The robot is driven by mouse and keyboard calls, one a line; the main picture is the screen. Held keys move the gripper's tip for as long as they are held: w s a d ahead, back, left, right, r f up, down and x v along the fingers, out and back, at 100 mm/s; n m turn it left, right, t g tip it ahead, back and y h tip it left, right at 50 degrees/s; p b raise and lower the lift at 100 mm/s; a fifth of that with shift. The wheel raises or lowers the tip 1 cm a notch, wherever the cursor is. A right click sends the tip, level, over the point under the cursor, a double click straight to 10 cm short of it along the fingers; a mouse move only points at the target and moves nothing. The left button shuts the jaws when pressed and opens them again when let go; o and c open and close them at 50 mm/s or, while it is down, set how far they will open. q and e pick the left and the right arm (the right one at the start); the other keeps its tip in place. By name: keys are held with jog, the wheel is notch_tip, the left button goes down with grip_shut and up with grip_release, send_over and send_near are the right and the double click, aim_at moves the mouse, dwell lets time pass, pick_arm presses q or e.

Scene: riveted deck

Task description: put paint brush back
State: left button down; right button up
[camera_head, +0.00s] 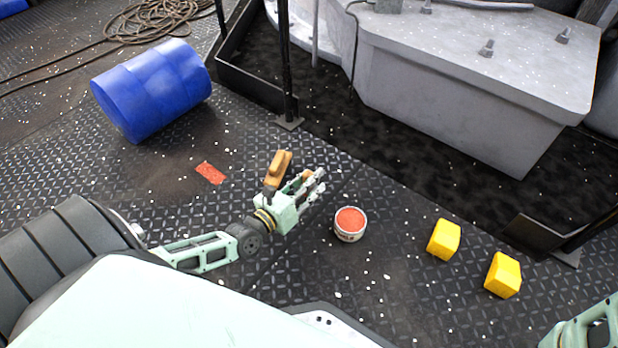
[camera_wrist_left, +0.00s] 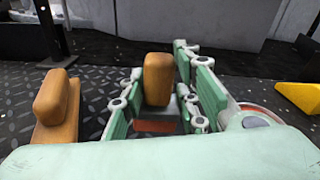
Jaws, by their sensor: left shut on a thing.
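My left gripper (camera_head: 313,180) is shut on the paint brush, whose rounded wooden end (camera_head: 304,176) shows between the fingers. In the left wrist view the brush (camera_wrist_left: 158,78) stands up between the finger pads, with a red-orange part low down. The paint can (camera_head: 349,223), white with red-orange paint, stands on the deck just right of and nearer than the gripper. In the left wrist view its rim (camera_wrist_left: 262,112) is partly hidden behind the right finger. My right gripper is outside both views; only part of its arm shows at lower right.
A wooden block-shaped piece (camera_head: 278,167) is close left of the gripper. A red-orange patch (camera_head: 210,173) marks the deck. A blue barrel (camera_head: 152,88) lies behind. Two yellow blocks (camera_head: 443,240) (camera_head: 503,275) are at right. A black post (camera_head: 287,70) and grey machine housing (camera_head: 450,85) bound the back.

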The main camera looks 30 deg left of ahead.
aim_at(309, 190)
pick_arm(q)
notch_tip(309, 190, down, 4)
jog(key=b, duration=0.3)
jog(key=shift+r, duration=0.15)
jog(key=c, duration=1.3)
grip_release()
jog(key=shift+c, duration=0.2)
